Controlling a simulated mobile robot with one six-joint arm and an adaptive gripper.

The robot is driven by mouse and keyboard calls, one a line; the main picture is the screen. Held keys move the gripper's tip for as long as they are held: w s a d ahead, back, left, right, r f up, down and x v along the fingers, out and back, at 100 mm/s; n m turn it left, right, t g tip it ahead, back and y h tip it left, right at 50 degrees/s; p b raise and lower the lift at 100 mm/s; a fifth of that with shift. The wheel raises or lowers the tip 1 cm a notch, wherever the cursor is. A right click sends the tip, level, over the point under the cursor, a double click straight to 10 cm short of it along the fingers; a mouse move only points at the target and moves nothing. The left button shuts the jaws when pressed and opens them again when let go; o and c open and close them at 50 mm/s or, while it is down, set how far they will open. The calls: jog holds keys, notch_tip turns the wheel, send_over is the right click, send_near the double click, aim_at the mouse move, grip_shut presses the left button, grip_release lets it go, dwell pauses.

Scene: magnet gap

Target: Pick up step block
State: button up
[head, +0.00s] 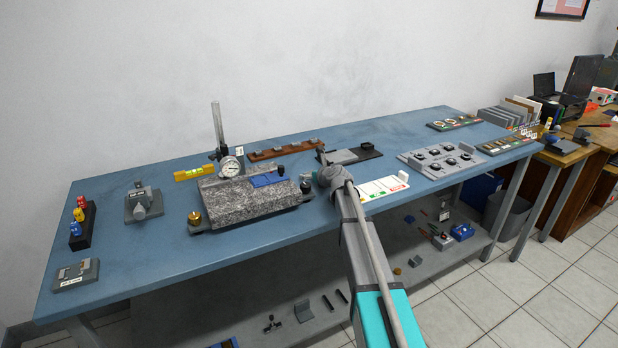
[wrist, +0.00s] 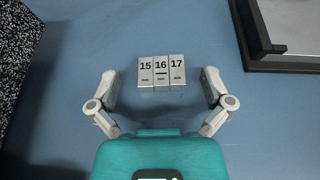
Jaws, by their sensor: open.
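The step block (wrist: 161,72) is a small light-grey metal piece with three side-by-side sections marked 15, 16 and 17. It sits on the blue bench top (wrist: 70,120) in the upper middle of the wrist view. My gripper (wrist: 160,85) is open, with one finger out to the left of the block and one to the right. Clear blue gaps show between each finger and the block, so neither touches it. In the head view my arm covers this spot, and I cannot make out the block or the fingertips there.
A speckled granite plate (head: 240,200) with a dial gauge (head: 230,166) stands left of my arm. A white card with coloured marks (head: 383,187) lies right of it. In the wrist view, a dark-edged grey plate (wrist: 295,25) lies at upper right and granite (wrist: 15,60) at left.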

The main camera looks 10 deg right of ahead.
dwell(0.3)
jog(key=c, duration=1.3)
jog(key=shift+r, duration=0.2)
jog(key=shift+c, duration=0.2)
notch_tip(320, 180, up, 2)
jog(key=shift+r+p, duration=0.1)
jog(key=shift+p, duration=1.15)
jog(key=s+d+r+p, duration=0.2)
jog(key=d+r+p, duration=0.8)
jog(key=d, duration=0.3)
jog(key=shift+s+d+r, duration=0.2)
jog(key=shift+s+d, duration=0.2)
notch_tip(320, 180, up, 6)
jog(key=p, duration=0.6)
